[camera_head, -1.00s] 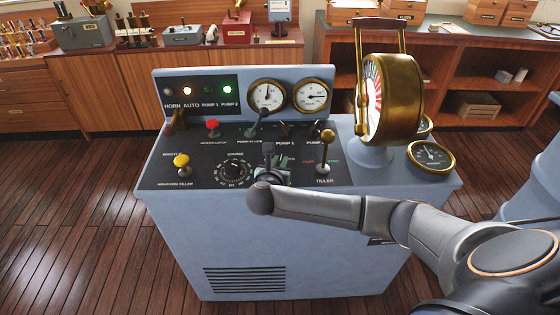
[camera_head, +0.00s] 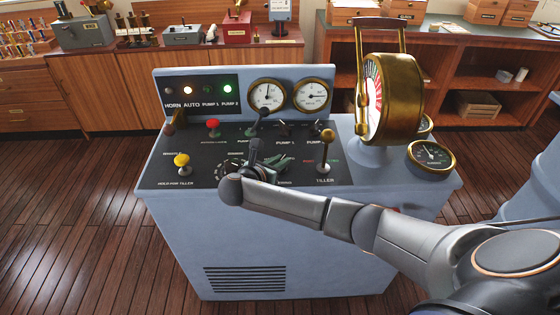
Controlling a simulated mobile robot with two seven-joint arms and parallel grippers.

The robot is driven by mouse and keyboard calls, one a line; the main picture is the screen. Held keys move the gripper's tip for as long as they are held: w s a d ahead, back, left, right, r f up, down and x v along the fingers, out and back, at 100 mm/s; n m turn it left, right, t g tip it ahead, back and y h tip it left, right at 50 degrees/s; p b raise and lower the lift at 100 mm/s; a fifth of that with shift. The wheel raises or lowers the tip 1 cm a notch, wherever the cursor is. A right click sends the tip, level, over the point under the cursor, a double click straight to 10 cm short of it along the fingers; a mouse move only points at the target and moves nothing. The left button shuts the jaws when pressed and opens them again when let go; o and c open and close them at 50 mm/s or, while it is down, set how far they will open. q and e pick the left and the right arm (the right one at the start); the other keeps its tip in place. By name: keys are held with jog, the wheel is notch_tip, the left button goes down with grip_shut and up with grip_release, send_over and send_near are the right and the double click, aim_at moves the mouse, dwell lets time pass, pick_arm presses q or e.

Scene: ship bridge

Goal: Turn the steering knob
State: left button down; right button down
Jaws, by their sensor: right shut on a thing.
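The blue-grey steering console (camera_head: 235,225) stands in front of me with a black control panel on its top. My right gripper (camera_head: 277,166) is low over the middle of the panel, between the course dial (camera_head: 225,168) and the brass-topped tiller lever (camera_head: 326,150). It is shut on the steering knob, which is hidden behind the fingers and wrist. My right wrist and forearm cover part of the course dial and the panel's front edge. My left gripper is not in view.
A yellow knob (camera_head: 181,161) and a red knob (camera_head: 213,127) stand left on the panel. A large brass telegraph (camera_head: 398,98) rises at the right, with a brass gauge (camera_head: 431,157) beside it. Wooden cabinets (camera_head: 200,80) line the back.

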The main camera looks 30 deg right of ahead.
jog(key=shift+d+r, duration=0.1)
jog(key=c, duration=0.9)
grip_release()
jog(key=shift+o, duration=0.2)
jog(key=v, duration=1.2)
jog(key=shift+a, duration=0.25)
jog(key=shift+s, duration=0.1)
